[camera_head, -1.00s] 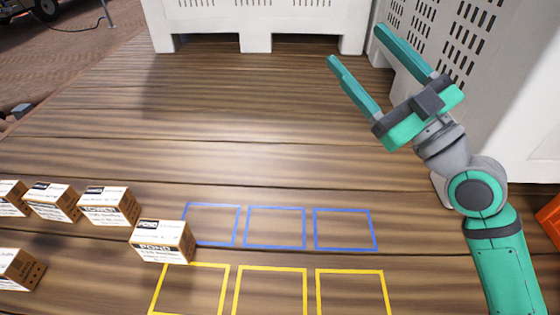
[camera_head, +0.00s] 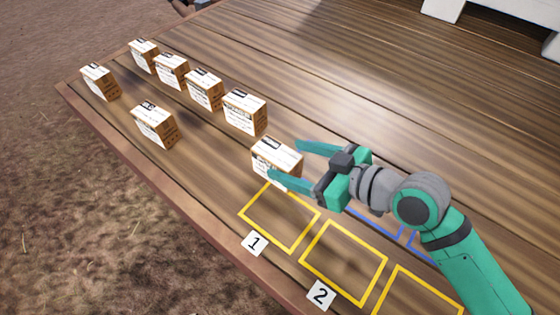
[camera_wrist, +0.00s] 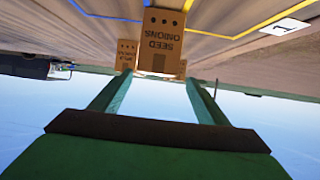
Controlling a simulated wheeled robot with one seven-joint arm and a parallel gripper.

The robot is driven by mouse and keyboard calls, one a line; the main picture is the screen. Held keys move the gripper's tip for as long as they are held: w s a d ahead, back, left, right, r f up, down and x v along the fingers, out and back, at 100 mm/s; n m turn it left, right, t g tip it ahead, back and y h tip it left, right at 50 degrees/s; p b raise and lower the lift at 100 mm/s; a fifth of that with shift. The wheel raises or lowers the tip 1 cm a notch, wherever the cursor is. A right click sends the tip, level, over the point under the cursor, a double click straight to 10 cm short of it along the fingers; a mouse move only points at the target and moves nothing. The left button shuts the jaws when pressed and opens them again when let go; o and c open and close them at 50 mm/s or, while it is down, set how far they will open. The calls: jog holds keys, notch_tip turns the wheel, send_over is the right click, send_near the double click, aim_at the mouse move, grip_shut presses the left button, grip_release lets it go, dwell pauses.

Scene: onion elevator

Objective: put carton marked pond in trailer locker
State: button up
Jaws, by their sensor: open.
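The carton marked pond (camera_head: 276,158) is a white-topped brown box standing on the wooden deck, just behind the yellow square numbered 1. Its label is too small to read now, but the word showed in the earlier head view. My gripper (camera_head: 284,158) is open and level at its right side, with one fingertip near each side of it. In the upside-down wrist view the carton (camera_wrist: 163,40) shows its "SEED ONIONS" face straight ahead between the fingers. I cannot tell whether the fingers touch it. No trailer locker can be made out.
Several similar cartons stand to the left, the nearest (camera_head: 244,111) close behind. Yellow squares (camera_head: 344,262) with number tags lie along the deck's front edge. Blue outlines (camera_head: 385,226) are partly hidden by my arm. A white crate (camera_head: 442,9) stands at the top right.

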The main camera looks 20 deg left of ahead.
aim_at(276, 156)
jog(key=x, duration=0.4)
jog(key=shift+a, duration=0.3)
jog(key=shift+w+x, duration=0.2)
jog(key=shift+x, duration=1.1)
jog(key=shift+w+x, duration=0.15)
jog(key=shift+x, duration=1.1)
jog(key=shift+d+f, duration=0.1)
jog(key=shift+d, duration=0.1)
jog(key=c, duration=1.6)
jog(key=shift+c, duration=0.2)
